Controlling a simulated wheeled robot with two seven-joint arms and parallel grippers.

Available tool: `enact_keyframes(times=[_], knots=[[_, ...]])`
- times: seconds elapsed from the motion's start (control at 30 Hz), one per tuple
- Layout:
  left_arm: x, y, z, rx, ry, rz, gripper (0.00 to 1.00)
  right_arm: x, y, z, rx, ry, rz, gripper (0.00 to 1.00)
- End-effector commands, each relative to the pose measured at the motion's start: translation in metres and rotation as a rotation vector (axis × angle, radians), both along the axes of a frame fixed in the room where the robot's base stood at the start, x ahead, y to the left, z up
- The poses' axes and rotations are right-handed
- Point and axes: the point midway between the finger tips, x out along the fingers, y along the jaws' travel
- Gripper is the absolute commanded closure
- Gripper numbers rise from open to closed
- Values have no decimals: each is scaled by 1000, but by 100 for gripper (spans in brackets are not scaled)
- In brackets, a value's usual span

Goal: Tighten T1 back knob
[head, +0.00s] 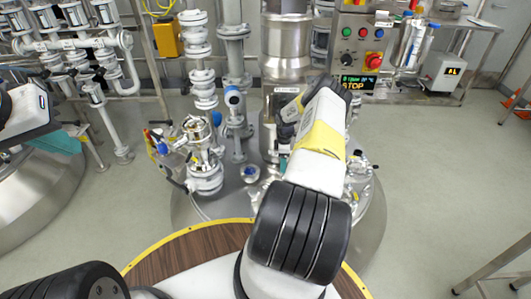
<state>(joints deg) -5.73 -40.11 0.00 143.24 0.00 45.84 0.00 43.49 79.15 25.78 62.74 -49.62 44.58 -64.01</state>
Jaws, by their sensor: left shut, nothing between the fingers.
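A steel reactor vessel (186,212) stands in front of me. Its lid carries pipes, valves and small fittings, among them a fitting with a blue centre (250,173). I cannot read a T1 label or tell which part is the back knob. My right arm (318,150), white with a yellow band, reaches over the lid and hides part of it. A bit of teal shows beside it, but its fingertips are largely hidden. My left gripper (62,142), with teal fingers, is shut and empty at the left, above another steel vessel (40,195) and apart from the central lid.
A control panel (362,45) with buttons, a red knob and a lit STOP display stands at the back. White pipework (80,42) fills the back left. A steel frame (495,265) stands at lower right. The floor (430,170) on the right is mostly clear.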

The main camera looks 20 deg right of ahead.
Motion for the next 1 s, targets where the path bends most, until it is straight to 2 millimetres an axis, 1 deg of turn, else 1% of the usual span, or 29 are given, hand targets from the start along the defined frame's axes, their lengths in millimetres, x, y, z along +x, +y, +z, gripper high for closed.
enact_keyframes(times=[0.3,0.53,0.6,0.7,0.83,1.0], knots=[[0,0,0,0,0,0,100,0,0,0,0,0,499,36],[0,0,0,0,0,0,100,0,0,0,0,0,829,36],[0,0,0,0,0,0,100,-1,2,-24,3,4,821,36],[0,0,0,0,0,0,100,0,1,-40,1,1,819,36],[0,0,0,0,0,0,100,0,0,-54,1,1,819,36],[0,0,0,0,0,0,100,0,0,-60,0,0,818,36]])
